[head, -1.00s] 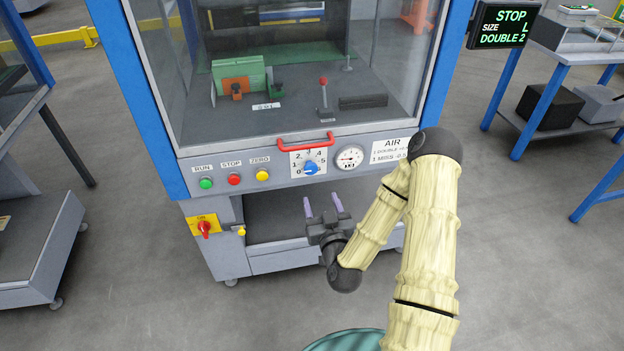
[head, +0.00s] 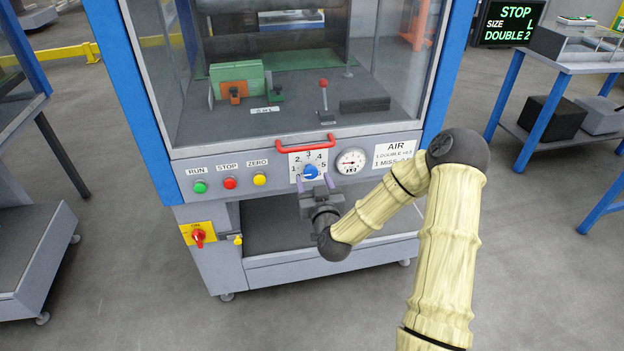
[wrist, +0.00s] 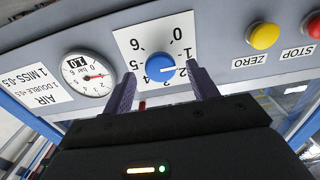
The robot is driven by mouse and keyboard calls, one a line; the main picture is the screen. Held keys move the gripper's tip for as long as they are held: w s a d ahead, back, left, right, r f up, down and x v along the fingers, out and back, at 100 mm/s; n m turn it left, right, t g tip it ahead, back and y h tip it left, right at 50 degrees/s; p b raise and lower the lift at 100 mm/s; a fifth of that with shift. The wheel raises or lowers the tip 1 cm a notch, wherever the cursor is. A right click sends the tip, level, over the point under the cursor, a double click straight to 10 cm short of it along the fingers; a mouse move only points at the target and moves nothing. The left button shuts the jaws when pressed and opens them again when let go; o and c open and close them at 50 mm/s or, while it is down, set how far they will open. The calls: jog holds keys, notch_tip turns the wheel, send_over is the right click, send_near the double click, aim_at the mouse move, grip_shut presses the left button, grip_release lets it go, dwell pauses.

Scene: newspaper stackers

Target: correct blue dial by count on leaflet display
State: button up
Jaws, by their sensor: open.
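The blue dial (head: 311,172) sits on a white scale plate numbered 0 to 6 on the machine's front panel. In the wrist view the blue dial (wrist: 160,69) shows a white pointer line toward the side of 1 and 2; the exact mark is partly hidden by a finger. My gripper (head: 315,183) is open just in front of the dial, and its purple fingers (wrist: 162,78) stand either side of it, without visible contact. The display (head: 508,24) reads STOP, SIZE L, DOUBLE 2. The leaflet (head: 394,154) reads AIR, 1 DOUBLE +0.5, 1 MISS -0.5.
A round gauge (head: 352,161) sits right of the dial. A red handle (head: 305,145) is just above it. Green (head: 200,187), red (head: 230,183) and yellow (head: 260,179) buttons lie left. A yellow-plated red switch (head: 198,235) is lower left. The floor in front is clear.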

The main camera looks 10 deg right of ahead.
jog(key=shift+w, duration=1.2)
jog(key=c, duration=1)
jog(key=shift+m, duration=0.3)
jog(key=m, duration=0.4)
jog(key=shift+p, duration=0.3)
jog(key=m, duration=0.4)
jog(key=shift+a+p, duration=0.1)
jog(key=shift+p, duration=0.2)
